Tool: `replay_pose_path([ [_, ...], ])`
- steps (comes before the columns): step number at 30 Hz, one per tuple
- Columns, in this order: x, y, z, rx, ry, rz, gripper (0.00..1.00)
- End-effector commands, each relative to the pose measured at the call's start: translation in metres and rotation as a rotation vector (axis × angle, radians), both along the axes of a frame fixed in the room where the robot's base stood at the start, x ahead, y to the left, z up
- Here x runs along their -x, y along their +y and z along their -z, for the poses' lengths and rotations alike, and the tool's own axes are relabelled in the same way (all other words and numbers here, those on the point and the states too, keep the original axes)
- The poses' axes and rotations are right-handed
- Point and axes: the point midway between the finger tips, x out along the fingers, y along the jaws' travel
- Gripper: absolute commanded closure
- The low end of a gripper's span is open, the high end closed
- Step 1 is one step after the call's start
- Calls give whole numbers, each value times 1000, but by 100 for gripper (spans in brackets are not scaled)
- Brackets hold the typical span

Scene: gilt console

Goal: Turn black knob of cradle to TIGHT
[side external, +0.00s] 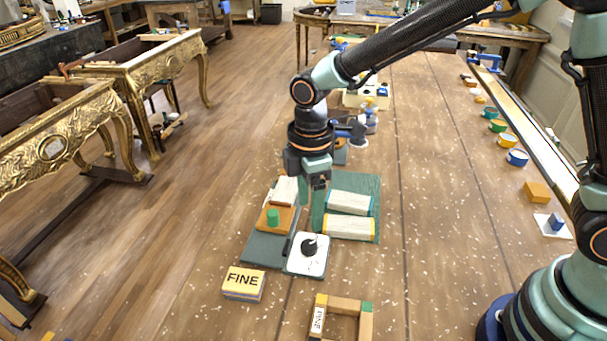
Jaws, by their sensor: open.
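The black knob (309,246) stands on a white plate (306,267) near the front of the workbench. A thin pointer or stem shows at its top; I cannot read any TIGHT mark on the plate. My gripper (311,222) points down just behind and above the knob, its two green fingers apart with nothing seen between them. I cannot tell whether a fingertip touches anything. Beside the plate, a wooden block (285,224) with a green peg (273,216) sits on a dark board (262,250). I cannot tell which part is the cradle.
Two pale blocks (349,227) lie on a green mat (371,185) right of my gripper. A block marked FINE (243,283) and a wooden frame (365,322) are in front. Coloured cups (517,157) line the right side. The bench between is clear.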

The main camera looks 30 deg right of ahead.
Motion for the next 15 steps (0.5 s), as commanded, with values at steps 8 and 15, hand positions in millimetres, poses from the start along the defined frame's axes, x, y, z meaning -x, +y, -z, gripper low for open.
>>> replay_pose_path([
  [8, 1, -1, 56, 3, 5, 3, 29],
  [15, 1, -1, 86, 1, 2, 3, 29],
])
